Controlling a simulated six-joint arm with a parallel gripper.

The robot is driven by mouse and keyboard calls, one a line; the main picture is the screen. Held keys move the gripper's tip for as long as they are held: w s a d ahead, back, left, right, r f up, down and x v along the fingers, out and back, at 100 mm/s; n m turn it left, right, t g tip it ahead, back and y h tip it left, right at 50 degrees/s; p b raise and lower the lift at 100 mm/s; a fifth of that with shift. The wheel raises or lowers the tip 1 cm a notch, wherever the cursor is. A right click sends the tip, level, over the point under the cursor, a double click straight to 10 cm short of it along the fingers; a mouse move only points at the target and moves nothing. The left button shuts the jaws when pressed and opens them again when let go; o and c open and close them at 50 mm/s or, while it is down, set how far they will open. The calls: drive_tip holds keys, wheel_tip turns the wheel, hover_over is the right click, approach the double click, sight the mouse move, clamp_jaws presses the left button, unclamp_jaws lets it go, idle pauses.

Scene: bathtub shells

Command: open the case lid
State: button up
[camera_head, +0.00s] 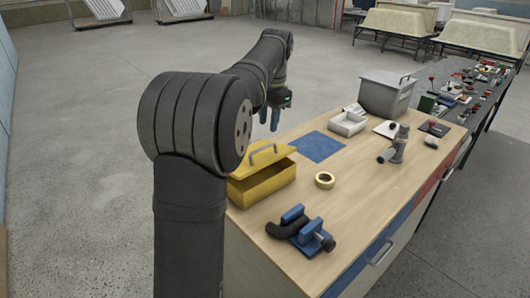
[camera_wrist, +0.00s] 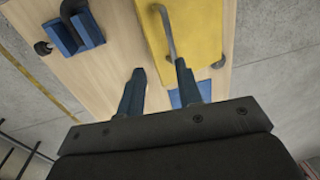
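The yellow case (camera_head: 268,187) sits at the left edge of the wooden workbench. Its yellow lid (camera_head: 254,158) carries a grey bar handle and looks tilted up a little, with a dark gap above the case body; part of the case is hidden behind my arm. My gripper (camera_head: 269,118) hangs above and beyond the case, apart from it, with its two blue fingers spread and nothing between them. In the wrist view the open fingers (camera_wrist: 159,72) show below the yellow lid (camera_wrist: 205,25) and its curved handle (camera_wrist: 168,35). The right fingertip overlaps the handle's lower end in the picture; contact cannot be told.
A blue mat (camera_head: 318,147) lies behind the case. A tape roll (camera_head: 325,180) and a blue vise (camera_head: 302,231) lie to its right and front. A white tray (camera_head: 347,124), a grey lidded bin (camera_head: 387,95) and a grey fitting (camera_head: 396,150) stand farther back. The bench's right-front is clear.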

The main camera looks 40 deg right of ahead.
sight(264, 160)
drive_tip(key=f, duration=0.4)
drive_tip(key=w+f, duration=0.1)
drive_tip(key=f, duration=0.7)
drive_tip(key=shift+w, duration=0.25)
clamp_jaws()
